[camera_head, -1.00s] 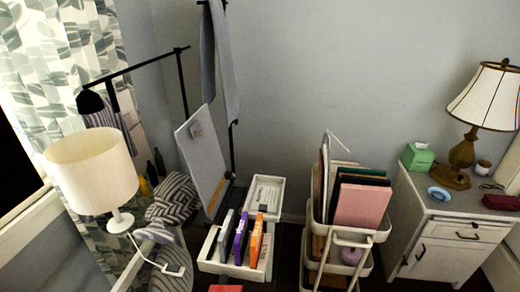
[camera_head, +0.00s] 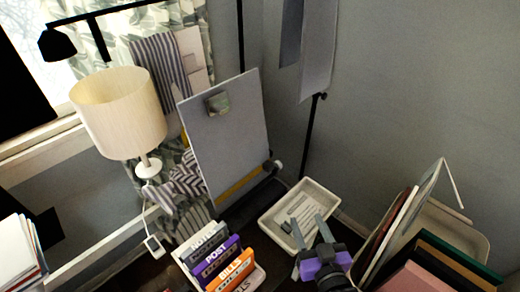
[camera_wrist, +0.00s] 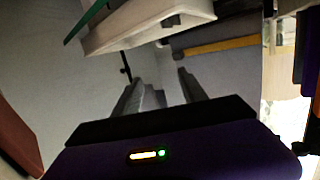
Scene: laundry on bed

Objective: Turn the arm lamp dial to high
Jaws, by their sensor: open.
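A black arm lamp, by its look, with a cone shade (camera_head: 57,43) hangs from a thin black bar at the upper left of the head view. I cannot make out a dial on it. My gripper (camera_head: 307,220) is open and empty at the lower middle, in front of the white tray, to the right of and below the knob. Its two fingers (camera_wrist: 160,78) also show in the wrist view, with nothing between them.
A cream-shaded table lamp (camera_head: 120,115) stands left, with a white corded box (camera_head: 153,245) below. A grey board (camera_head: 228,145) leans behind labelled binders (camera_head: 232,270). The white tray (camera_head: 330,200) lies behind my gripper. A cart of folders (camera_head: 430,265) stands close right.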

